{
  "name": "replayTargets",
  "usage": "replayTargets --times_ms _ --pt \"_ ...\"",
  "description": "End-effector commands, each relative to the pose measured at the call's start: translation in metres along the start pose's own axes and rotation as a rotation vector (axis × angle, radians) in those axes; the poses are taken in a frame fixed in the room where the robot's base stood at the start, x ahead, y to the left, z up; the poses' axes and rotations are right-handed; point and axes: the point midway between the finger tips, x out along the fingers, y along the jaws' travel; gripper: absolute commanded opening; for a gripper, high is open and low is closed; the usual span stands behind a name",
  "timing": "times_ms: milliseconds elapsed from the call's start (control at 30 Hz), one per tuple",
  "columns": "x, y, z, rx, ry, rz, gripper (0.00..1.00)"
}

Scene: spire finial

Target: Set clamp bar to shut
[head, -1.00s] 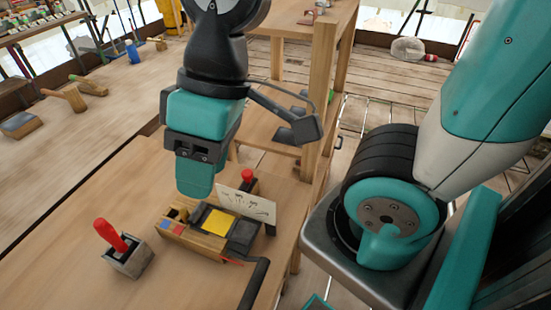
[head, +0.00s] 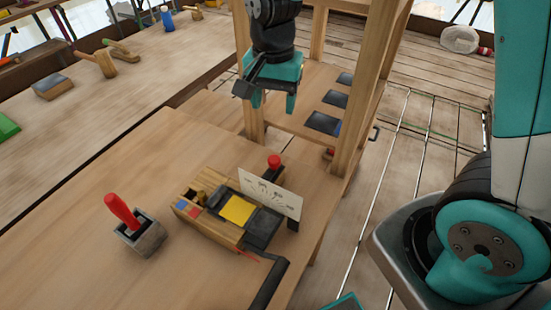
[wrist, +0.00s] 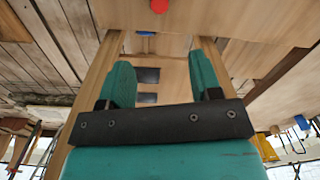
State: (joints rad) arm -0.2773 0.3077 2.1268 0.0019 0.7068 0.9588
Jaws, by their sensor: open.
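A wooden fixture (head: 212,226) with a yellow square (head: 237,209), dark pads and small blue and red patches sits on the near table. A red knob (head: 274,161) stands behind it, and a white card with dark marks (head: 271,194) leans upright beside it. I cannot tell for sure which part is the clamp bar. A red handle (head: 122,211) tilts out of a grey block to the left. My gripper (head: 274,101) is beyond the fixture, near the shelf frame, apart from it. In the wrist view my gripper (wrist: 162,82) is open, with nothing between its fingers.
A wooden shelf frame (head: 350,90) stands at the back, with dark tiles (head: 323,123) on its lower board. A dark bar (head: 268,284) lies at the table's right edge. Mallets (head: 102,62) lie on the left bench. The table's front left is clear.

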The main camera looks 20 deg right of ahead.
Motion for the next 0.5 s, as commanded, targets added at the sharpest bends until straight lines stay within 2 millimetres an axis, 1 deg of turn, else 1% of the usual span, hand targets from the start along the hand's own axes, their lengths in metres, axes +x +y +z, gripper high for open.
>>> replayTargets --times_ms 167,500 --pt "0.029 0.002 0.001 0.001 -0.004 0.006 0.58" --pt "0.107 0.003 0.001 0.000 -0.006 0.006 0.58"
